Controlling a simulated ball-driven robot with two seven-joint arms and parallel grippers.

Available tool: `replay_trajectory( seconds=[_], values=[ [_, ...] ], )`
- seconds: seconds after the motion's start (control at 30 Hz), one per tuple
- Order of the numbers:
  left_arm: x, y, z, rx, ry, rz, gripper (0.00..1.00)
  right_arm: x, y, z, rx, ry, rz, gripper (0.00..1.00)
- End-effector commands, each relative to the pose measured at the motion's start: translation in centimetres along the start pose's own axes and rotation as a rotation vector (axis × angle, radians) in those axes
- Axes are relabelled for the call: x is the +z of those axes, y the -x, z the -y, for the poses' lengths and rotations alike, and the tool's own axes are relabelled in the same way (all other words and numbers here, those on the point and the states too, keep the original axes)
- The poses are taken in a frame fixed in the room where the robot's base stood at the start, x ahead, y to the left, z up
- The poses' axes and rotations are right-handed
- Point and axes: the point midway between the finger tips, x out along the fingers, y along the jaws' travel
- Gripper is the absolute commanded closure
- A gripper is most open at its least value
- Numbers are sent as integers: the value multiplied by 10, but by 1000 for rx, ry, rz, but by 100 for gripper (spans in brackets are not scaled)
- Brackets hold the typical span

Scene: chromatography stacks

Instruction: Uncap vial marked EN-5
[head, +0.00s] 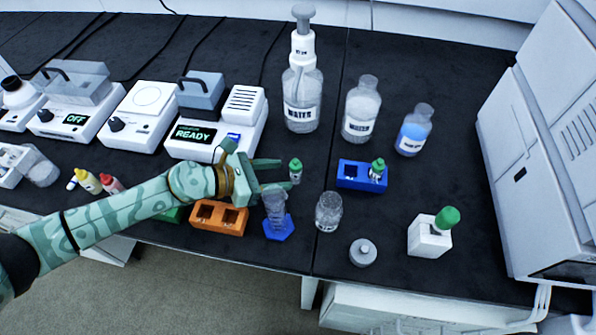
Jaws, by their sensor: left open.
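A small vial with a green cap (296,171) is at the fingertips of my left gripper (284,175). The gripper is open, its two fingers spread and pointing right toward this vial. I cannot tell whether the vial is between the tips or just past them, or whether it stands on the bench. A second green-capped vial (376,172) stands in the blue rack (350,177) to the right. Vial markings are too small to read, so I cannot tell which is EN-5. My right gripper is not in view.
An orange rack (232,219), a cylinder on a blue base (279,228), a glass jar (328,213) and a white block with a green cap (426,240) stand near the front. Wash bottles (301,100) stand behind. A large white instrument (540,150) bounds the right.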

Motion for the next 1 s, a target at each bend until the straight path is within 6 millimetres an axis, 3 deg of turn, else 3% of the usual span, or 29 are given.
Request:
replay_trajectory(
  seconds=[0.27, 0.5, 0.77, 0.8, 0.97, 1.0],
  values=[
    [0, -29, 2, -1, 2, 1, 51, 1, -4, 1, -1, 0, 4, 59],
    [1, -66, 4, 0, 3, 2, 51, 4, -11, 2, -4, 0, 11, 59],
    [2, -70, 4, 2, 3, 2, 51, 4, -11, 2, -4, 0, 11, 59],
    [2, -70, 4, 2, 3, 2, 54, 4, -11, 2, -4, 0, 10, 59],
    [2, -70, 4, 2, 3, 2, 99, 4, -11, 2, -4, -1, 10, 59],
    [2, -70, 4, 2, 3, 2, 99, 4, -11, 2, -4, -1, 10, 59]
  ],
)
